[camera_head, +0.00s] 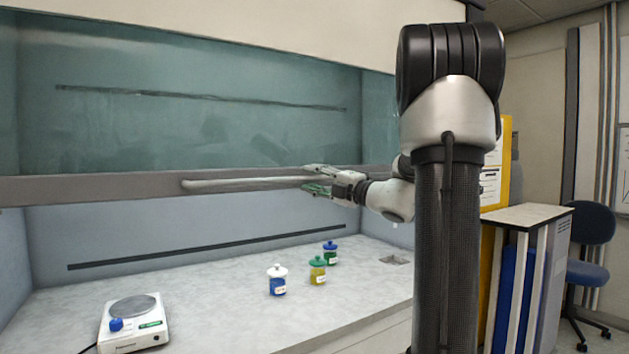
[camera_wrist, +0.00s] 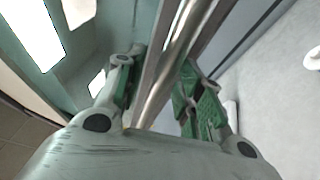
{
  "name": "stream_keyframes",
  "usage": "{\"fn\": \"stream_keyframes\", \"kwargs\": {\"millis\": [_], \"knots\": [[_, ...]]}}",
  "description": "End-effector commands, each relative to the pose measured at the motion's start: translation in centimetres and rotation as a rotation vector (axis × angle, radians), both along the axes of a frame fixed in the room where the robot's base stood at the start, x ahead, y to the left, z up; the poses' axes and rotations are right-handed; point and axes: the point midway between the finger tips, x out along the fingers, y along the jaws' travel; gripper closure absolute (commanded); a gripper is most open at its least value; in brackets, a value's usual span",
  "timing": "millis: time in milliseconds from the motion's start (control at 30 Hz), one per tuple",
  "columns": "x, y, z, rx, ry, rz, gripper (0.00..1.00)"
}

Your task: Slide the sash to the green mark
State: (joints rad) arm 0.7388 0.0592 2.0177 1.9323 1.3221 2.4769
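The sash (camera_head: 200,125) is a tinted glass pane across the fume hood, partly raised above the worktop. Its grey lower rail (camera_head: 100,188) carries a long pale bar handle (camera_head: 235,184). My gripper (camera_head: 316,181) is at the right end of the handle, one finger above it and one below. In the wrist view the metallic handle (camera_wrist: 172,68) runs between the spread fingers of my gripper (camera_wrist: 160,92), with gaps showing beside it. I cannot tell whether either finger touches it. No green mark on the hood frame can be made out.
On the worktop (camera_head: 220,295) stand a blue jar with a white lid (camera_head: 277,281), a yellow jar (camera_head: 318,271) and a green jar with a blue lid (camera_head: 330,253). A balance (camera_head: 134,322) is at front left. A cabinet (camera_head: 525,270) and blue chair (camera_head: 590,250) are at right.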

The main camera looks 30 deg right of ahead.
Motion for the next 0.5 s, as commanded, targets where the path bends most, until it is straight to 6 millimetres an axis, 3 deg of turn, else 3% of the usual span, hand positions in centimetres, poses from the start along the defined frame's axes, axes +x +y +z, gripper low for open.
{"fn": "stream_keyframes", "kwargs": {"millis": [167, 500], "knots": [[-0.8, -0.5, -0.2, 0.000, 0.001, -0.002, 0.63], [-7.2, -3.5, -1.5, 0.001, 0.001, -0.006, 0.63]]}}
